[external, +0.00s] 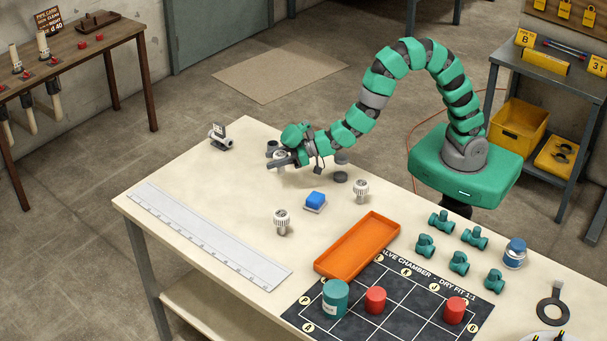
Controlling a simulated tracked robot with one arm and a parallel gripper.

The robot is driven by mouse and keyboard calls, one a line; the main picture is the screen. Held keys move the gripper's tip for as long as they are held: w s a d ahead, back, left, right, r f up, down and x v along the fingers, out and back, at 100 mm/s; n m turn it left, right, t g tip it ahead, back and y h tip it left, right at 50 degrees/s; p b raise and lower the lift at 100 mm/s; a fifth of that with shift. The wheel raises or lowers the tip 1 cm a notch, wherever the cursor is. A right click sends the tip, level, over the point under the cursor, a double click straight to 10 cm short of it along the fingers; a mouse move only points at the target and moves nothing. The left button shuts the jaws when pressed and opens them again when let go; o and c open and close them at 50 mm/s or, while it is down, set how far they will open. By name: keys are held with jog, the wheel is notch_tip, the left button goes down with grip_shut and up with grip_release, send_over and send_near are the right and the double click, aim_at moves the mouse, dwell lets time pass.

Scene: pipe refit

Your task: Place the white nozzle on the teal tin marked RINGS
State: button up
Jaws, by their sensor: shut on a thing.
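My gripper (276,163) is at the far part of the table, left of the arm's bend, low over the surface. It is shut on a white nozzle (281,154), which is partly hidden by the jaws. Two similar white ribbed nozzles stand upright on the table: one in the middle (282,221) and one further right (361,190). The teal tin (335,300) stands upright on the dark grid mat, near its left corner. It has a pale label too small to read. Its top looks bare. The tin is well apart from my gripper, towards the front.
An orange tray (326,265) lies between my gripper and the tin. Red tins (376,299) stand on the mat (410,320). Teal fittings (459,263) are at the right; a long ruler (205,233) lies left.

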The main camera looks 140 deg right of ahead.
jog(key=w+a+r+n+t+y, duration=0.2)
jog(key=w+a, duration=0.4)
jog(key=a, duration=0.4)
jog(key=w+a+r+n+t+y, duration=0.1)
jog(key=w+a+r+n+y, duration=0.15)
jog(key=w+a, duration=0.45)
jog(key=w+a+r+n+t+y, duration=0.1)
jog(key=a+r+n+y, duration=0.15)
jog(key=a, duration=1.15)
jog(key=w+a+r+n+y, duration=0.1)
jog(key=a+r+n+y, duration=0.15)
jog(key=a, duration=1.15)
jog(key=b, duration=0.2)
send_over(332, 293)
jog(key=f, duration=0.1)
jog(key=shift+m+y, duration=0.25)
jog(key=shift+y, duration=0.2)
jog(key=shift+f, duration=2)
jog(key=shift+r, duration=0.1)
jog(key=o, duration=0.9)
jog(key=shift+o, duration=0.2)
